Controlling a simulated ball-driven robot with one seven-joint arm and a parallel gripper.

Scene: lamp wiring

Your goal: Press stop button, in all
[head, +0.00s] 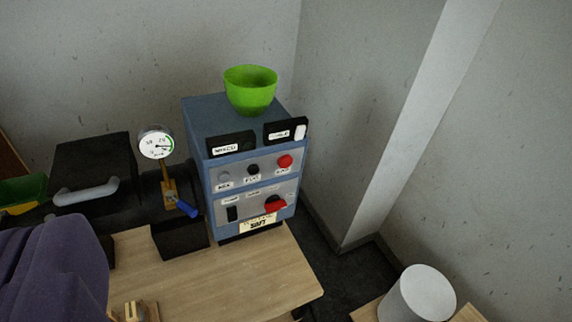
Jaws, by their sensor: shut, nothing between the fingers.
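A blue control box (203,178) stands at the back of the wooden table, near the room corner. On its upper front row are a grey button (224,176), a black button (253,169) and a round red button (285,161), each above a small label. The labels are too small to read surely, so I cannot tell by text which is the stop button. Below are a black switch (232,213) and a larger red knob (275,204). Nothing touches the buttons. My gripper is not in view.
A green bowl (250,92) sits on the box, behind two dark labelled blocks. Left of it are a round gauge (156,143), a blue-handled lever (186,208) and black machinery. A purple shape (50,270) covers the lower left. A white cylinder (420,295) stands lower right.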

